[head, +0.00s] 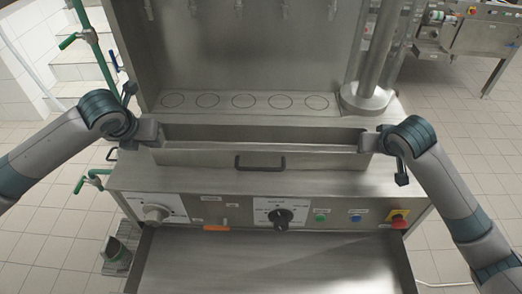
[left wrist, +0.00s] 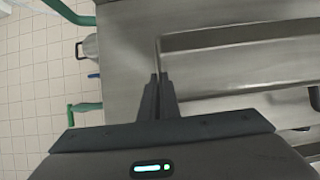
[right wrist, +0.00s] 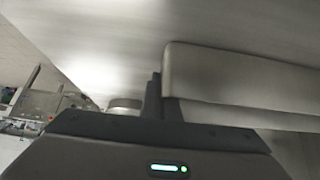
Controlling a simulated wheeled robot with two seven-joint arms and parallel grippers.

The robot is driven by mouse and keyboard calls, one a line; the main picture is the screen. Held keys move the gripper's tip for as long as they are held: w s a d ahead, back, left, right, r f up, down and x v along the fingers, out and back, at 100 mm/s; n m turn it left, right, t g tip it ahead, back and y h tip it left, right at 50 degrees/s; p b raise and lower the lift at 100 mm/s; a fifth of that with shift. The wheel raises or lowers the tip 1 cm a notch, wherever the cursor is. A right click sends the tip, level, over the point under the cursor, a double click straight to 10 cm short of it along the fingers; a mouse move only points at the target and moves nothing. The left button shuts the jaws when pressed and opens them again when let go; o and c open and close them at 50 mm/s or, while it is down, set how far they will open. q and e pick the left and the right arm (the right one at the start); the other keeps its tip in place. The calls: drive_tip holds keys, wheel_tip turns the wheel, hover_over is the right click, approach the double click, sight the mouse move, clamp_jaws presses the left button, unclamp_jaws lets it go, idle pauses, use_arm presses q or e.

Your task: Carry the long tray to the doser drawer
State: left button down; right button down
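A long grey metal tray (head: 210,157) lies level across the machine front, with a dark handle (head: 260,163) showing at its front side. My left gripper (head: 158,136) is at its left end. In the left wrist view the fingers (left wrist: 158,82) are closed around the tray's end wall (left wrist: 157,52). My right gripper (head: 367,143) is at the right end. In the right wrist view its fingers (right wrist: 157,88) are together at the tray's end (right wrist: 225,72). I cannot tell whether the tray rests on the machine or hangs just above it. The doser drawer is not clearly distinguishable.
Behind the tray is a ledge (head: 235,114) with several marked circles, below hanging nozzles. A vertical metal column (head: 375,55) stands at the right. Below are a control panel with knobs (head: 281,217) and an empty metal surface (head: 270,265). Green-handled pipes (head: 90,40) run at the left.

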use_arm(q)
drive_tip(key=shift+w+r, duration=0.1)
drive_tip(key=shift+r, duration=0.15)
use_arm(e)
drive_tip(key=shift+w+r, duration=0.1)
drive_tip(key=shift+r, duration=0.15)
idle(0.3)
